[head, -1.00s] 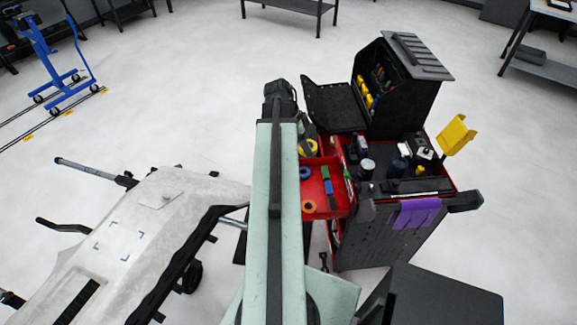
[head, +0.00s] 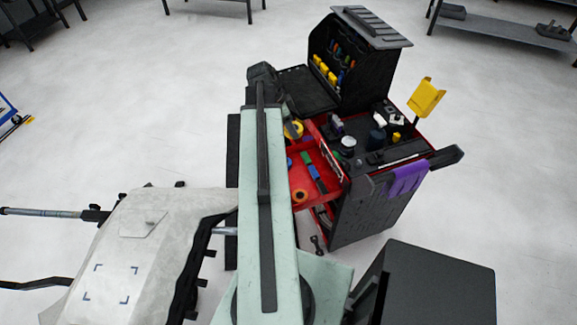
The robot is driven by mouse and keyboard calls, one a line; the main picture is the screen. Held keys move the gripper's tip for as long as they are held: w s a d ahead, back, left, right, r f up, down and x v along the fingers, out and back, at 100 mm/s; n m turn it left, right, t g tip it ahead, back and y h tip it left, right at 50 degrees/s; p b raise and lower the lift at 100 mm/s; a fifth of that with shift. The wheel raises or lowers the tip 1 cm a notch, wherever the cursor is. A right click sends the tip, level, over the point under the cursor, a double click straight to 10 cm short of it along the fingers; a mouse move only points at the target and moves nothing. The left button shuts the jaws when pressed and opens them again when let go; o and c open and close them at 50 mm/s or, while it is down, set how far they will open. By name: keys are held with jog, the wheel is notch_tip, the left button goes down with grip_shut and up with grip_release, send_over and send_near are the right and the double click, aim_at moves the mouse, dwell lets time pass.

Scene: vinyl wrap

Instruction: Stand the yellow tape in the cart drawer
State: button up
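The yellow tape (head: 293,130) is a yellow ring with a dark part, seen just right of my arm at the far left end of the cart's drawer area. My arm hides part of it, and I cannot tell what it rests on or whether it is held. The red cart drawer (head: 325,178) is pulled out on the left side of the cart and holds an orange roll (head: 299,196), a blue roll and small green and blue items. My arm reaches over the drawer's left part. My gripper's fingers are hidden beyond the arm's dark far end.
The black and red cart (head: 368,215) has an open lidded box (head: 355,75), bottles, a yellow holder (head: 426,98) and a purple cloth (head: 408,179). A white-covered panel (head: 145,250) on a stand is at left. Open floor lies behind.

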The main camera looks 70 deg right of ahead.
notch_tip(320, 180, down, 28)
jog(key=b, duration=2.6)
jog(key=shift+a, duration=0.15)
jog(key=shift+w+f+b, duration=0.1)
jog(key=shift+f+b, duration=0.55)
jog(key=shift+b, duration=0.25)
jog(key=o, duration=1.4)
jog(key=shift+o, duration=0.2)
jog(key=p+v, duration=0.7)
jog(key=v, duration=0.1)
jog(key=shift+f, duration=0.1)
